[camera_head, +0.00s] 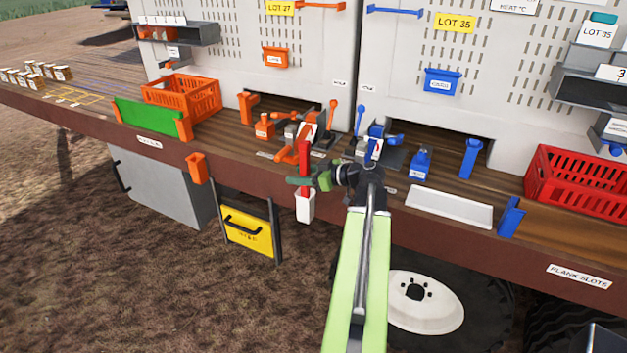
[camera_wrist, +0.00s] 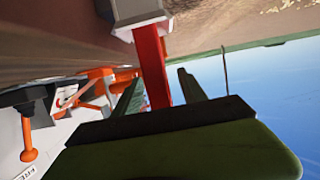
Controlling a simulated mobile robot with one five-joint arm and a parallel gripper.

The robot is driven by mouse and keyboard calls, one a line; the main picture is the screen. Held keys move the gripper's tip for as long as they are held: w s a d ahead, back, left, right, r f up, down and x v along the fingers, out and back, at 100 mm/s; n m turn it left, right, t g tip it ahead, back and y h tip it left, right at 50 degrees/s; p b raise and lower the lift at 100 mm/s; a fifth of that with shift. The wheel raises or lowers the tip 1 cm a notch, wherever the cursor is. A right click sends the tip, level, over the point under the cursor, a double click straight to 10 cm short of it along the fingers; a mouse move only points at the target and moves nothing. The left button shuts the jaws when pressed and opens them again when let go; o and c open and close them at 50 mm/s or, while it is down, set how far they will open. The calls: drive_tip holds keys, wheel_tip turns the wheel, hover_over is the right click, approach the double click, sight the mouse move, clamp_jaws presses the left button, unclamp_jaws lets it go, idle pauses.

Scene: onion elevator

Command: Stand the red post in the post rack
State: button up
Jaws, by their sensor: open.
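The red post (camera_head: 305,158) stands upright with its lower end in a white holder (camera_head: 305,207) on the bench's front edge. I cannot tell whether this holder is the post rack. My gripper (camera_head: 304,181) is at the post, just above the holder. In the wrist view, the red post (camera_wrist: 152,65) runs from the white holder (camera_wrist: 138,12) down between the two green fingers of my gripper (camera_wrist: 160,80). The jaws are open, one finger on each side of the post. Whether either finger touches it is unclear.
The wooden bench (camera_head: 240,150) carries orange tools and blue tools (camera_head: 420,165) behind my gripper. A white tray (camera_head: 449,208) and a red crate (camera_head: 580,185) are to the right. An orange crate (camera_head: 182,98) and a green board (camera_head: 148,117) are to the left.

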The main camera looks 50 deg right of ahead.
drive_tip(key=shift+w+a+f, duration=0.1)
drive_tip(key=shift+w+f, duration=0.05)
drive_tip(key=shift+w, duration=0.3)
clamp_jaws()
idle(0.3)
wheel_tip(320, 180, up, 14)
drive_tip(key=p, duration=1.3)
drive_tip(key=shift+f, duration=0.2)
idle(0.4)
